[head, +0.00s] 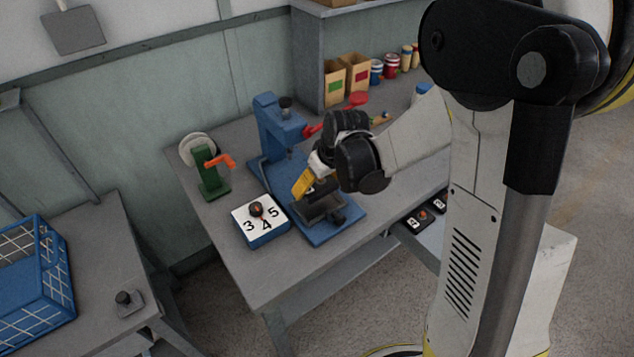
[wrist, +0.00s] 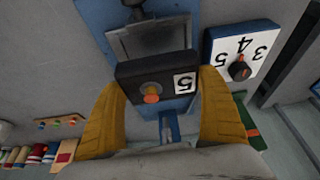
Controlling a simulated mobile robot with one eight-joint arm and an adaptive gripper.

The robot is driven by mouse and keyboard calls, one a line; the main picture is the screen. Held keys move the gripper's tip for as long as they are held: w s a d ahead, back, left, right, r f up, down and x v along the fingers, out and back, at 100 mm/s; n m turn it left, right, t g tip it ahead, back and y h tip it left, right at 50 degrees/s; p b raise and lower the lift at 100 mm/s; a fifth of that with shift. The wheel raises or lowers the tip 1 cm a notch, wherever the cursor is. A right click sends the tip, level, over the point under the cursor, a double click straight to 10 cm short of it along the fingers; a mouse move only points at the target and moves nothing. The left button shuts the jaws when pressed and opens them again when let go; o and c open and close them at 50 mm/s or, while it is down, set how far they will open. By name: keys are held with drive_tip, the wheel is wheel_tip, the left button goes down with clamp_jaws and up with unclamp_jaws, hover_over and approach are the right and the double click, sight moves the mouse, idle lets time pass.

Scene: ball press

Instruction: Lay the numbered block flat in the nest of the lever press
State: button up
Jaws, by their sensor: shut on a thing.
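The numbered block (wrist: 178,77) is black, with a white "5" label and an orange-and-yellow stud. My gripper (wrist: 163,100) is shut on it, a yellow finger at each side. In the head view my gripper (head: 306,183) is low over the base of the blue lever press (head: 268,115), mostly hiding the block. The grey metal nest (wrist: 150,38) shows just beyond the block in the wrist view; it also shows in the head view (head: 325,210). I cannot tell whether the block touches it. The press's red lever (head: 357,99) sticks out to the right.
A blue dial box (head: 262,222) marked 3, 4, 5 stands beside the press base. A green stand with an orange handle (head: 210,170) is at the left. More numbered blocks (head: 418,219) lie lower right. Cardboard boxes (head: 355,72) and cans line the back.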

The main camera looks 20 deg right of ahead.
sight(317, 204)
drive_tip(key=shift+f+b, duration=1.65)
drive_tip(key=shift+f, duration=0.55)
drive_tip(key=shift+f+b, duration=0.8)
drive_tip(key=shift+b, duration=0.15)
drive_tip(key=o, duration=1)
drive_tip(key=shift+o, duration=0.2)
drive_tip(key=shift+r, duration=0.1)
drive_tip(key=v, duration=1.2)
